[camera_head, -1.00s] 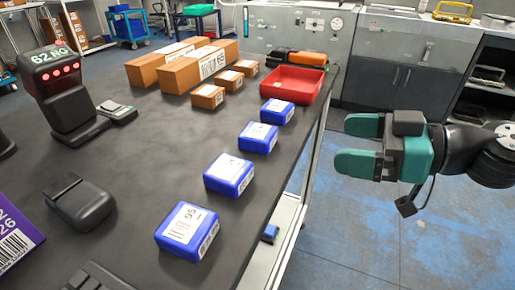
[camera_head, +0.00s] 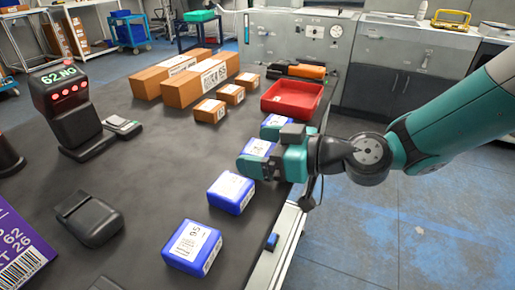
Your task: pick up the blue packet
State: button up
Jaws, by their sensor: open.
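Several blue packets with white barcode labels lie in a row along the table's right side. The nearest blue packet (camera_head: 192,247) and the second blue packet (camera_head: 231,192) are in clear view. A third blue packet (camera_head: 258,148) and the farthest blue packet (camera_head: 277,121) are partly hidden by my gripper. My gripper (camera_head: 249,160) has teal fingers, points left and is open. It is over the table's right edge, at or above the third packet. I cannot tell whether it touches that packet.
A red tray (camera_head: 292,98) stands beyond the packets. Several brown boxes (camera_head: 208,82) sit at the back. A black scanner (camera_head: 68,105) stands at the left, with a dark holder (camera_head: 88,218) nearer. The dark table (camera_head: 160,150) is clear in its middle.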

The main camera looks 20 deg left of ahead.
jog(key=shift+a, duration=0.2)
jog(key=c, duration=1.1)
jog(key=shift+c, duration=0.2)
jog(key=shift+r, duration=0.1)
